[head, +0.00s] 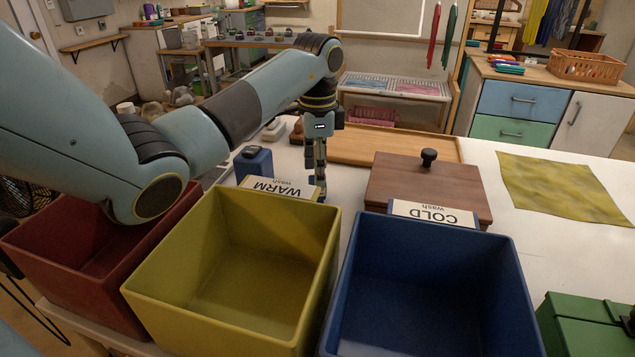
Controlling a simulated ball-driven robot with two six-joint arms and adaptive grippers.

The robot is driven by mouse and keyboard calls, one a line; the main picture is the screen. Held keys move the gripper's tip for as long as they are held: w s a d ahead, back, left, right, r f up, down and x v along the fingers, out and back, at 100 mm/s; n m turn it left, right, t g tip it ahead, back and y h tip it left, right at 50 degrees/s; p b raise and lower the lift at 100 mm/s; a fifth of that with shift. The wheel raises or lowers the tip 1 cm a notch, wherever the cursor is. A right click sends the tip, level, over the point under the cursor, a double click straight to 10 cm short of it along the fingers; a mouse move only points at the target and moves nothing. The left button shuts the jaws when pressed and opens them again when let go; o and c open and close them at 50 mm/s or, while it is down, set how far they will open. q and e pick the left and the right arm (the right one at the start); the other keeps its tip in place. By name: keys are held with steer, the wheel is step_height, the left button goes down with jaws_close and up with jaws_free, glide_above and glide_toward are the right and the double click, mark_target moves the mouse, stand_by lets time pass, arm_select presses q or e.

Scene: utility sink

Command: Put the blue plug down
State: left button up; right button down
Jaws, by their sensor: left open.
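My left gripper (320,184) points straight down behind the right back corner of the yellow bin (240,265). Its jaws are open, and its tips are low near the white tabletop beside the WARM label. A small blue block-like object (254,164) stands on the table to its left, behind the yellow bin, apart from the gripper. I cannot tell whether this is the blue plug. No other clear plug shows, and anything right at the fingertips is too small to tell. My right gripper is not in view.
A red bin (85,245) stands left and a blue bin (430,285) right of the yellow one. A brown lidded box (420,185) is close right of the gripper, with a wooden tray (400,147) behind. A yellow-green cloth (565,185) lies right. A green box (590,325) is front right.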

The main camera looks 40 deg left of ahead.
arm_select(q)
step_height(320, 180, up, 8)
steer(key=shift+p, duration=0.45)
